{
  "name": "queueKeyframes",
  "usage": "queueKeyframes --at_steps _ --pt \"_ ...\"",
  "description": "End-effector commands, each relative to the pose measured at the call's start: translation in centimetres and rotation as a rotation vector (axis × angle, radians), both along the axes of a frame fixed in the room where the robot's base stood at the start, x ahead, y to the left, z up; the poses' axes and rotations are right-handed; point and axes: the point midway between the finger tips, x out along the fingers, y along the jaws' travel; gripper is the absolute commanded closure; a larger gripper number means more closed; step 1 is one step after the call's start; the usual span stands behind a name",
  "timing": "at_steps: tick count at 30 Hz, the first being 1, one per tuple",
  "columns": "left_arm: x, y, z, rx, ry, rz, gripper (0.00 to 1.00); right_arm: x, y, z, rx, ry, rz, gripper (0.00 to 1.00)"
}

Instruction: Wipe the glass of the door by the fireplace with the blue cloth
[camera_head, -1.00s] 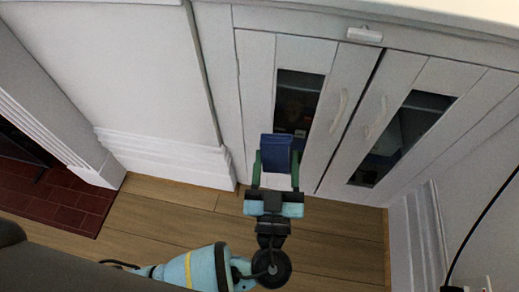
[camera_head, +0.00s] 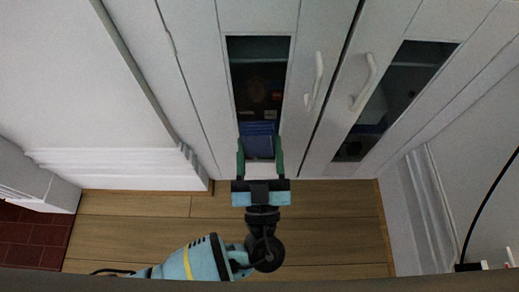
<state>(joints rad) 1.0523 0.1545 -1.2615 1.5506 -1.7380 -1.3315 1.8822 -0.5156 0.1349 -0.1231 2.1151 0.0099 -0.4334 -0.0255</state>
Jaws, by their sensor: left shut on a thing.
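The white cabinet has two doors with dark glass panes and white handles. The left door's glass (camera_head: 258,85), the one nearer the fireplace side, stands straight ahead of my left gripper. My left gripper (camera_head: 260,158) is shut on the blue cloth (camera_head: 258,145), a folded block between its green fingers. The cloth overlaps the lower end of the glass in the picture; I cannot tell whether it touches. Dark items, some blue, show dimly behind the glass. My right gripper is not in view.
The right door's glass (camera_head: 397,98) and two handles, left (camera_head: 315,82) and right (camera_head: 364,82), lie to the right. A white wall with skirting (camera_head: 115,165) is on the left, with red hearth tiles (camera_head: 32,238) at lower left. Wooden floor (camera_head: 135,212) lies below.

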Motion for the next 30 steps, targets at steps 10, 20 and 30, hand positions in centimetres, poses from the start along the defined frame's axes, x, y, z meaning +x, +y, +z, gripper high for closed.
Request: queueKeyframes --at_steps 10,20,30 --pt "3.4 0.0 0.0 0.001 -0.002 0.001 0.62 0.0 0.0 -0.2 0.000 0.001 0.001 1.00" --pt "5.2 0.0 0.0 0.000 0.000 0.000 0.62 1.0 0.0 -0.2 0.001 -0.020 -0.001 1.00" --pt "5.3 0.0 0.0 -0.001 0.000 0.001 0.62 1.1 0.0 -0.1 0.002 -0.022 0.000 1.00"
